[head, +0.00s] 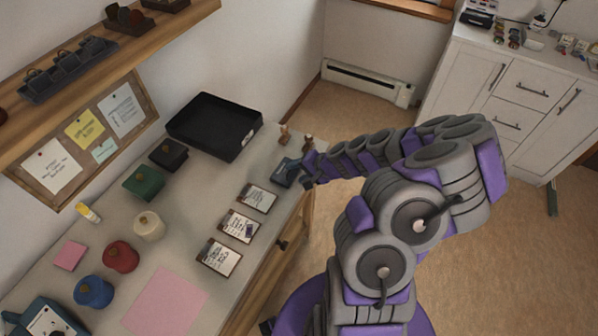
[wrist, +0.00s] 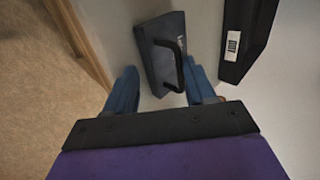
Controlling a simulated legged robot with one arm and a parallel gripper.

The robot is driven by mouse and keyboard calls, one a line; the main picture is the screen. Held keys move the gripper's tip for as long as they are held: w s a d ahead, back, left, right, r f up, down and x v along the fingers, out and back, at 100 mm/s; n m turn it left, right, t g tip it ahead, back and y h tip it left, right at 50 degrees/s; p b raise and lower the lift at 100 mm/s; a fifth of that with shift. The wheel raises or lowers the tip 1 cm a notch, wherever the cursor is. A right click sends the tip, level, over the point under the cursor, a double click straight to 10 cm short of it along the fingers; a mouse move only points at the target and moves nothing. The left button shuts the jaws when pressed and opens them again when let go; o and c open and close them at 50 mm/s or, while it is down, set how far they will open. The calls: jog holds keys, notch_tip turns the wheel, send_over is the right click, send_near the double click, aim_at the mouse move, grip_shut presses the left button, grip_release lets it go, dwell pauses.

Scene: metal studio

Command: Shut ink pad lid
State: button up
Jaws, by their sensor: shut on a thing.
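The dark blue-grey ink pad (head: 286,172) sits near the front right corner of the desk, at the tip of my arm. In the wrist view it is a dark, flat box (wrist: 158,62) with a black loop handle (wrist: 170,62) on top. My gripper (wrist: 161,88) has one blue finger on each side of the box's near end and is shut on it. In the head view my gripper (head: 306,172) is small and partly merges with the pad. Whether the lid is fully down cannot be told.
Three cards (head: 239,226) lie along the desk's front edge. A black tray (head: 214,126) stands behind, left of my gripper. Coloured pots (head: 121,256) stand farther left. A black object with a white label (wrist: 247,35) is beside the pad.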

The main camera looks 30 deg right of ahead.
jog(key=shift+d, duration=0.25)
jog(key=shift+d+r, duration=0.1)
jog(key=shift+r, duration=0.05)
jog(key=p+v, duration=0.4)
jog(key=v, duration=1.2)
jog(key=shift+s+r, duration=0.25)
jog(key=shift+r, duration=0.05)
